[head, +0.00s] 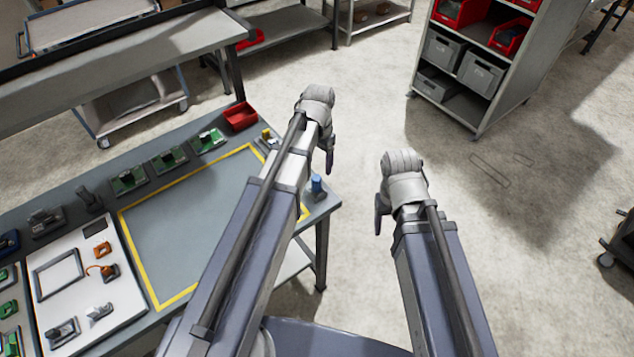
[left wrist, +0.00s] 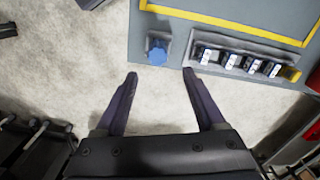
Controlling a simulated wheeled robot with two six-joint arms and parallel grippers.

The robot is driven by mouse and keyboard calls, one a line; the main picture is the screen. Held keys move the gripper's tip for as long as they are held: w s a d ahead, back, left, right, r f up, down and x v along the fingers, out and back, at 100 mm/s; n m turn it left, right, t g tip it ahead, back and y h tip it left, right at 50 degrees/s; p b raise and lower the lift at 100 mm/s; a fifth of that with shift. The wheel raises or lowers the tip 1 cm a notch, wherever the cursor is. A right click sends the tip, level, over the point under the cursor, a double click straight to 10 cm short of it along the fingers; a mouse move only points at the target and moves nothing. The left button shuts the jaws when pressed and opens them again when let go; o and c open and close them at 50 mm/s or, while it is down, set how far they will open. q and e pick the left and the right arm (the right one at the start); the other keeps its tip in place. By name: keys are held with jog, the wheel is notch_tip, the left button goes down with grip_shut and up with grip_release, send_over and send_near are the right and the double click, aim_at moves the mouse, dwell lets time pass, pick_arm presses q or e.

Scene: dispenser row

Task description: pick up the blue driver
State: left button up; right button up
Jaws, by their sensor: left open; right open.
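The blue driver (head: 317,186) stands near the right corner of the grey workbench, just outside the yellow outline. In the left wrist view, the blue driver (left wrist: 157,52) shows at the bench edge, ahead of the fingertips and roughly centred between them. My left gripper (head: 330,155) is open and empty, with bare floor visible between its fingers in its wrist view (left wrist: 160,78). It is apart from the driver. My right gripper (head: 380,215) hangs over the floor to the right of the bench; its fingers show edge-on, and nothing is seen in it.
Several small blue-and-white items (left wrist: 236,61) stand in a row right of the driver in the left wrist view. A red bin (head: 240,117) sits at the bench's back edge. The yellow-outlined area (head: 190,215) is largely clear. A shelf rack (head: 485,60) stands beyond.

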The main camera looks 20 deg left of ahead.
aim_at(316, 178)
pick_arm(q)
jog(key=shift+s+f+b, duration=0.1)
jog(key=shift+f+b, duration=1.1)
jog(key=shift+f, duration=0.2)
jog(key=shift+r, duration=0.1)
jog(key=f+b, duration=0.2)
jog(key=s+f+b, duration=0.1)
jog(key=f+b, duration=0.2)
jog(key=shift+a+f, duration=0.15)
grip_shut()
